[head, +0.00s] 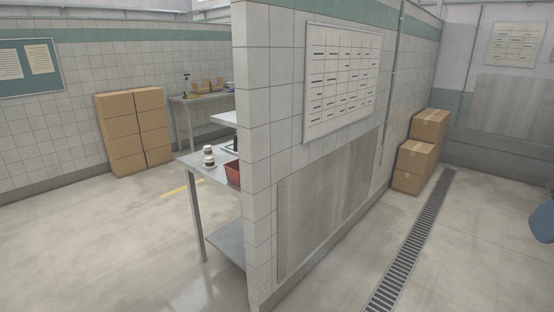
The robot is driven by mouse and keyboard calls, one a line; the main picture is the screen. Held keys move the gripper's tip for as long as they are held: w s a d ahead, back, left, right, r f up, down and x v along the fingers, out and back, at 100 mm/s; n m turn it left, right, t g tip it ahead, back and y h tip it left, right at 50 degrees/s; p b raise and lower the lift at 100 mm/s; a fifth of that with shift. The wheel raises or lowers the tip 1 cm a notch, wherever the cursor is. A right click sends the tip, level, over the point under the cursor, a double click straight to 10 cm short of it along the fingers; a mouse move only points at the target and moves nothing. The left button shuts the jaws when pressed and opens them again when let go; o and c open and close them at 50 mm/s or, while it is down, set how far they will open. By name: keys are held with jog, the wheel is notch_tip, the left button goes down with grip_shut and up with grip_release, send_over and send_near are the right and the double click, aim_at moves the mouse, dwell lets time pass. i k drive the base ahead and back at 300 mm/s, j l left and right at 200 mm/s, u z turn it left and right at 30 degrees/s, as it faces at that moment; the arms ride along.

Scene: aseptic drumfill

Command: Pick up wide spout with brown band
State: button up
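Two small pale pieces with dark brown parts stand near the left end of a steel table: a farther one (208,150) and a nearer one (209,161). They look like spouts with dark bands, but they are too small to tell which is the wide one with the brown band. The table (190,162) is partly hidden behind the end of the tiled wall. My gripper is not in view.
The tiled partition wall (262,170) stands close ahead and hides the table's right part. A red bin (232,172) sits on the table. Cardboard boxes (135,130) stand at the back left. Open floor (110,240) lies left of the wall; a drain grate (410,245) runs right.

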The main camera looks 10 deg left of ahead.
aim_at(209, 160)
jog(key=i+j+u, duration=0.15)
jog(key=i+u, duration=0.8)
jog(key=i+l+u, duration=0.1)
jog(key=i+u, duration=0.35)
jog(key=i+j+u, duration=0.15)
jog(key=i, duration=0.35)
jog(key=i+u, duration=0.2)
jog(key=i, duration=0.3)
jog(key=i+j+z, duration=0.2)
jog(key=i+z, duration=0.2)
jog(key=i+j+z, duration=0.8)
